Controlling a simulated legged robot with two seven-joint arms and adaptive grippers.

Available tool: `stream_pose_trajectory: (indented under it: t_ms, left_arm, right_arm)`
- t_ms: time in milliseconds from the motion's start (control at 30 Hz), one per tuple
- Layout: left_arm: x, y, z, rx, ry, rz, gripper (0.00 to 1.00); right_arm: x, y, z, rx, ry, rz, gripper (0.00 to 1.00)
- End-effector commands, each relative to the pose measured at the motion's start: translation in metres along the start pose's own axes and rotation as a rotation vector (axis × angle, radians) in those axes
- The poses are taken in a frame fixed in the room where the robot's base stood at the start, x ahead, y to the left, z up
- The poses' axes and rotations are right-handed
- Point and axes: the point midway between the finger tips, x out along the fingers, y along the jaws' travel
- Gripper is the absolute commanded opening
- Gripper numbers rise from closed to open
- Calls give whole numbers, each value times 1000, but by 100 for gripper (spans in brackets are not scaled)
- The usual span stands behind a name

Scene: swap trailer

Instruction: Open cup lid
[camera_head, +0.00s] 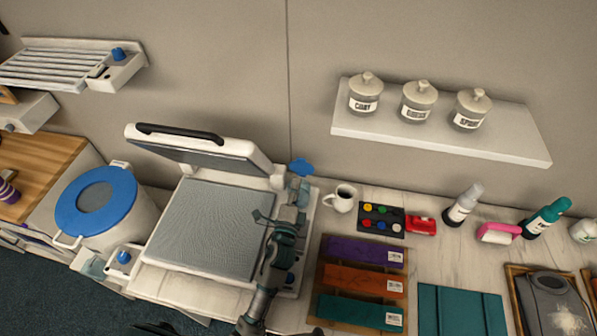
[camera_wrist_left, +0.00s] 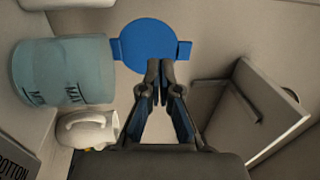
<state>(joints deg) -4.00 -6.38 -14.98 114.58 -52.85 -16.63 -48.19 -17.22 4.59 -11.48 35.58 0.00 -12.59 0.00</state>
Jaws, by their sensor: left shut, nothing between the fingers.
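The cup (camera_head: 305,192) is pale teal and translucent. It stands at the right side of the press, partly hidden by my gripper. In the left wrist view the cup (camera_wrist_left: 62,70) has a MAX mark and appears on its side. The blue lid (camera_head: 301,168) shows just above the cup. In the wrist view the lid (camera_wrist_left: 146,46), round with tabs, shows its flat face beyond the cup's rim end; I cannot tell how they join. My left gripper (camera_head: 294,190) is shut and empty, with its fingertips (camera_wrist_left: 160,68) in front of the lid. My right gripper is not in view.
The open press (camera_head: 208,225) stands left of my arm, its upper plate raised. A white mug (camera_head: 342,198) is close on the right, beside a paint palette (camera_head: 382,219). A wall shelf (camera_head: 440,135) with jars is above. Fabric packs (camera_head: 362,280) lie in front.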

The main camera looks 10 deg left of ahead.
Motion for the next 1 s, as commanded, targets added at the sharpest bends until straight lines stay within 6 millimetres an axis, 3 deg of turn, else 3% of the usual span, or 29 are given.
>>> stream_pose_trajectory:
  t_ms: [100, 300, 733, 1000]
  left_arm:
    - [21, -2, 0, 1, -1, -1, 0]
    - [39, 0, 0, 1, 0, 0, 0]
    - [42, 0, 0, 0, 0, 2, 0]
    - [49, -10, 0, 2, 1, 71, 0]
  right_arm:
    - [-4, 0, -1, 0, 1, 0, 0]
    - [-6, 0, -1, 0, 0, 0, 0]
    - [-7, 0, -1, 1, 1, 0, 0]
    - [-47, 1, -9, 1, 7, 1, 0]
